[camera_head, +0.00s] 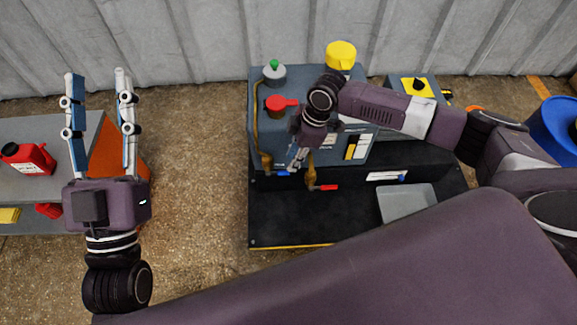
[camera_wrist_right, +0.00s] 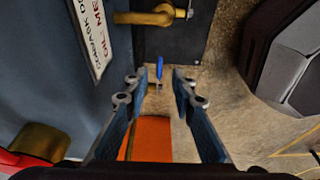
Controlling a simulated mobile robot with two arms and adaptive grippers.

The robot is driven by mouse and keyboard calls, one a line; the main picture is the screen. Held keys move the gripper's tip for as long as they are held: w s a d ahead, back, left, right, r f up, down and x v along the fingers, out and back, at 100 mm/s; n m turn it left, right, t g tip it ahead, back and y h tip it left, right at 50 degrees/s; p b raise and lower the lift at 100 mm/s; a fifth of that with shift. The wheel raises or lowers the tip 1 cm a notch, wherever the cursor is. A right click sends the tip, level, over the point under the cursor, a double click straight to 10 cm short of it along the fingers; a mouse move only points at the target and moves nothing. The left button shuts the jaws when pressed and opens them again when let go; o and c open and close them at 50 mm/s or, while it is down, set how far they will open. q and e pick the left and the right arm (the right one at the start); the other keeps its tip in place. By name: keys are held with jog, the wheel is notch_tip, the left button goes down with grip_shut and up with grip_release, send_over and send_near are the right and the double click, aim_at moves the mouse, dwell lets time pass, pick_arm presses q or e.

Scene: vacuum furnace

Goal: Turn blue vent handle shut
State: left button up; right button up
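The blue vent handle (camera_head: 283,173) sits at the low front left of the grey-blue furnace unit. In the right wrist view the blue handle (camera_wrist_right: 159,67) appears narrow and upright, in the gap between my fingertips. My right gripper (camera_head: 296,163) points down just beside the handle, and in its wrist view the two fingers (camera_wrist_right: 160,78) stand apart. I see no finger touching the handle, but the depth is hard to tell. My left gripper (camera_head: 97,72) is open and empty at the left, away from the furnace.
A red-handled valve (camera_head: 328,187) is close to the right of the blue handle. A brass fitting (camera_wrist_right: 150,17) is near my right fingers. A grey tray (camera_head: 407,203) lies on the black base. A red can (camera_head: 28,158) stands on the left table. Floor between table and furnace is clear.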

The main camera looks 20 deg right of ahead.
jog(key=shift+v, duration=2.3)
jog(key=shift+a+f, duration=0.1)
